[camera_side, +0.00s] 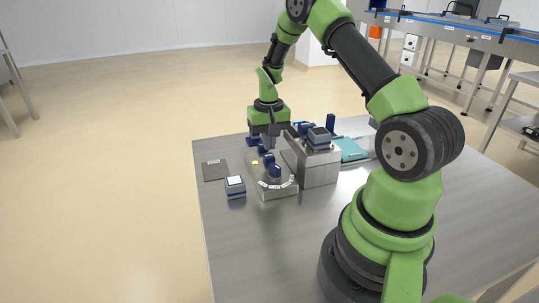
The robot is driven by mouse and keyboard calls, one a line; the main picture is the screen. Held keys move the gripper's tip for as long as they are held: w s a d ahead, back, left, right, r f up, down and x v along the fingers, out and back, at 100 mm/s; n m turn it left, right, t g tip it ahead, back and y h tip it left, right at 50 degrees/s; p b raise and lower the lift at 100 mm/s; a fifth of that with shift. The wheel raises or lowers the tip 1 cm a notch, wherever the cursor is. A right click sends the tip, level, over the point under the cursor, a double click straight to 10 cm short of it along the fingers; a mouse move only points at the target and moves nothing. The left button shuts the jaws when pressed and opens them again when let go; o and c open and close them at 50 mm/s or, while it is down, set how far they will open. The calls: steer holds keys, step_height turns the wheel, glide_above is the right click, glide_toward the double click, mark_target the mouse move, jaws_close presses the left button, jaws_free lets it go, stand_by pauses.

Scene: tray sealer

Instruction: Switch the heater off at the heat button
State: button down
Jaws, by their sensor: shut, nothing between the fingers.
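The tray sealer (320,172) is a grey metal box with dark and blue parts on top, near the far left of the table. My gripper (269,147) is shut and empty, pointing down over the back of the panel. Whether its tips touch anything is unclear, and they partly hide the panel behind.
A small blue-grey block with a white top (235,182) stands left of the panel. A dark flat mat (214,170) lies behind it. A teal sheet (352,149) lies right of the sealer. The table (275,250) is bare at the front left.

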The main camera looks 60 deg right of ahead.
steer(key=shift+f, duration=1.45)
steer(key=shift+r, duration=1.5)
steer(key=shift+r, duration=0.1)
step_height(320, 180, up, 12)
